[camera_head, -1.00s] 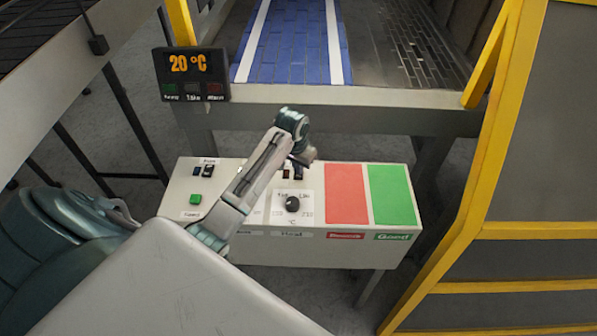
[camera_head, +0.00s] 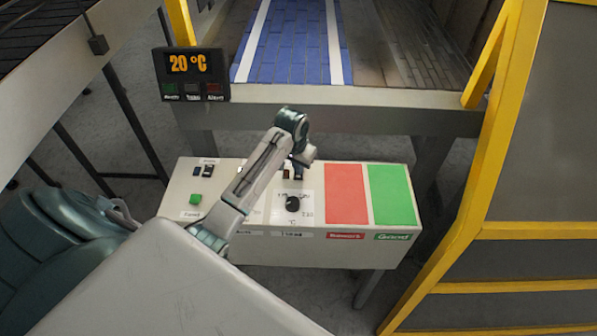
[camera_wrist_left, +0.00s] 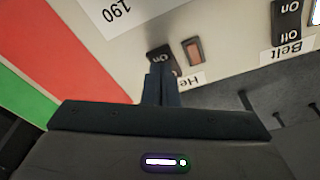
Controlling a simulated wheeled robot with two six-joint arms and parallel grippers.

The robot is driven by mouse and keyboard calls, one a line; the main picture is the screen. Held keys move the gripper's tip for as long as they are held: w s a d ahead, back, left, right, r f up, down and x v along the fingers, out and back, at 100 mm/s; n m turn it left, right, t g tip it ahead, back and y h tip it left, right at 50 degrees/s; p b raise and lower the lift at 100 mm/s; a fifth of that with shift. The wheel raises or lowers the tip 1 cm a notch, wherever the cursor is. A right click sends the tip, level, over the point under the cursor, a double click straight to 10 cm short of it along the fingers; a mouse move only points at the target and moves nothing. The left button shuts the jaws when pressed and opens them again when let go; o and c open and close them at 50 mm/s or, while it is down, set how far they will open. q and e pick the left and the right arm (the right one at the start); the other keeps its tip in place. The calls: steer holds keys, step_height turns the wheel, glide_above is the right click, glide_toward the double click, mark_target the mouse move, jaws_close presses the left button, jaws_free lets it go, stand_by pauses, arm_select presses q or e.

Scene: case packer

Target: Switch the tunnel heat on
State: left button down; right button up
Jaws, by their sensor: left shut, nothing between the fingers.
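My left gripper (camera_wrist_left: 163,85) is shut and empty, its fingertips at the black heat rocker switch (camera_wrist_left: 160,56) in the left wrist view. The fingers cover part of the switch and its "Heat" label (camera_wrist_left: 190,80); I cannot tell whether they touch it. A dull reddish-brown lamp (camera_wrist_left: 193,50) sits beside the switch. In the head view my left gripper (camera_head: 301,157) is over the control box (camera_head: 340,250), behind the dial knob (camera_head: 293,204), and mostly hides the switch. The display (camera_head: 190,74) reads 20 °C. My right gripper is not in view.
The belt switch (camera_wrist_left: 287,22) is near the heat switch in the left wrist view. The box also carries a green button (camera_head: 195,199), a red pad (camera_head: 346,193) and a green pad (camera_head: 391,194). A yellow frame (camera_head: 470,190) stands at the right, and a blue conveyor (camera_head: 292,42) lies behind.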

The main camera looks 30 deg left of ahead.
mark_target(298, 176)
arm_select(q)
steer(key=shift+f, duration=0.85)
stand_by(0.7)
steer(key=shift+r, duration=0.1)
steer(key=shift+r+p, duration=0.45)
steer(key=shift+r, duration=3)
steer(key=shift+f, duration=0.1)
